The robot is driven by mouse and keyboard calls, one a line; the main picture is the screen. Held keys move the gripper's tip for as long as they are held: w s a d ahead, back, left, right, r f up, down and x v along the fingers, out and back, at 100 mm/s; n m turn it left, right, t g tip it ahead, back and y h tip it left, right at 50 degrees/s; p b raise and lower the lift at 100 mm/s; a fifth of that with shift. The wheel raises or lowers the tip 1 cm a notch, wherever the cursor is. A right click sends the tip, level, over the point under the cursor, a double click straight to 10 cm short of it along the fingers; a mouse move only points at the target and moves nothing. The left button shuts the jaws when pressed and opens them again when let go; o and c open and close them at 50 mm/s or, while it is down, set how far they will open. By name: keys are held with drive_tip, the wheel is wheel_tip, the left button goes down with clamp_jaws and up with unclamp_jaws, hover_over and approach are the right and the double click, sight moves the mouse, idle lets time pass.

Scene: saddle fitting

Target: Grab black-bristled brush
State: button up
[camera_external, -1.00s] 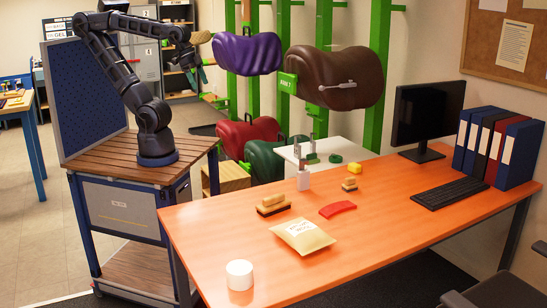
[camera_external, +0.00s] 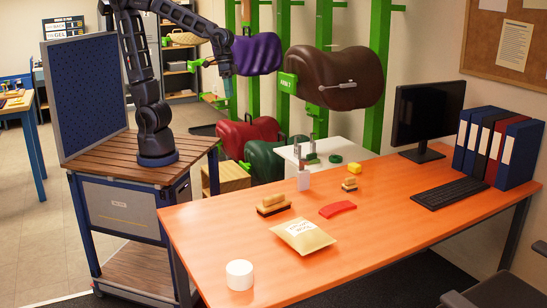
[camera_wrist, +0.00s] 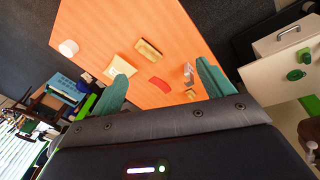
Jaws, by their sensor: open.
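A wooden-backed brush with dark bristles (camera_external: 272,205) lies on the orange desk, bristles down; it also shows in the wrist view (camera_wrist: 149,49). A smaller brush (camera_external: 349,184) lies farther back on the desk; its bristle colour is hard to tell. My gripper (camera_external: 225,85) is in the air beyond the desk's far left corner, well away from both brushes. In the wrist view its two green fingers (camera_wrist: 165,82) are spread apart with nothing held between them.
Saddles on green posts stand behind, near my arm.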

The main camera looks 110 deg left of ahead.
drive_tip(key=w+d+f+n+g, duration=0.25)
drive_tip(key=w+f, duration=0.35)
drive_tip(key=w, duration=0.3)
drive_tip(key=n+g+h, duration=0.2)
drive_tip(key=n, duration=0.3)
approach(274, 196)
drive_tip(key=shift+s+d+f, duration=0.3)
drive_tip(key=shift+s, duration=0.05)
drive_tip(key=shift+x, duration=3.05)
drive_tip(key=shift+a+x, duration=0.15)
drive_tip(key=shift+x, duration=1.1)
drive_tip(key=shift+a+x, duration=0.1)
drive_tip(key=shift+x, duration=1.1)
drive_tip(key=shift+w+f, duration=0.2)
drive_tip(key=shift+f, duration=0.2)
drive_tip(key=c, duration=1.1)
drive_tip(key=shift+c, duration=0.2)
